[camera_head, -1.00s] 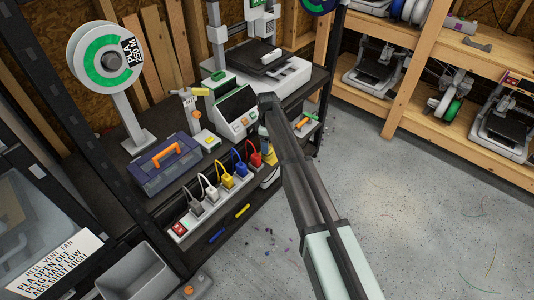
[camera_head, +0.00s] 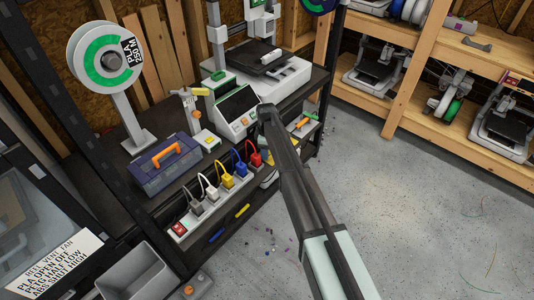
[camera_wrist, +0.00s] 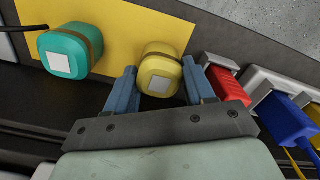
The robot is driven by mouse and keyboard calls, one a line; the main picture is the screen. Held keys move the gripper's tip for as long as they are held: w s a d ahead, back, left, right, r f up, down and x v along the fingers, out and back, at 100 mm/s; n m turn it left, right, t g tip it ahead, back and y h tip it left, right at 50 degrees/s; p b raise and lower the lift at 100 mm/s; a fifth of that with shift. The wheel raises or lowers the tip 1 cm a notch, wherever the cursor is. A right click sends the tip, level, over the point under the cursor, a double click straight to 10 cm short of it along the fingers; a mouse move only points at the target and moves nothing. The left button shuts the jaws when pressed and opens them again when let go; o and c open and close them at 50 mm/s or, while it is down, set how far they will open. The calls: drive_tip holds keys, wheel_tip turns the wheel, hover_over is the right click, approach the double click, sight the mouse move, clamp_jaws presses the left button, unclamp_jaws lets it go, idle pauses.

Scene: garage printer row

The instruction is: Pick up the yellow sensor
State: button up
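The yellow sensor (camera_wrist: 161,72) is a small rounded block with a brown band and a pale square label, seen in the wrist view. It lies between the tips of my two blue fingers. My gripper (camera_wrist: 160,65) is open, with one finger on each side of the sensor; I cannot tell whether either finger touches it. A similar teal sensor (camera_wrist: 72,50) with a dark cable is to the left. In the head view my arm covers the gripper area, and I cannot make out the yellow sensor there.
A yellow panel (camera_wrist: 120,20) lies behind the sensors. A red plug (camera_wrist: 228,82) and a blue plug (camera_wrist: 284,122) are close on the right. The head view shows a power strip (camera_head: 205,212) with several coloured plugs, a toolbox (camera_head: 165,167) and a printer (camera_head: 265,75).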

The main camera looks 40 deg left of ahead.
drive_tip(key=c, duration=0.6)
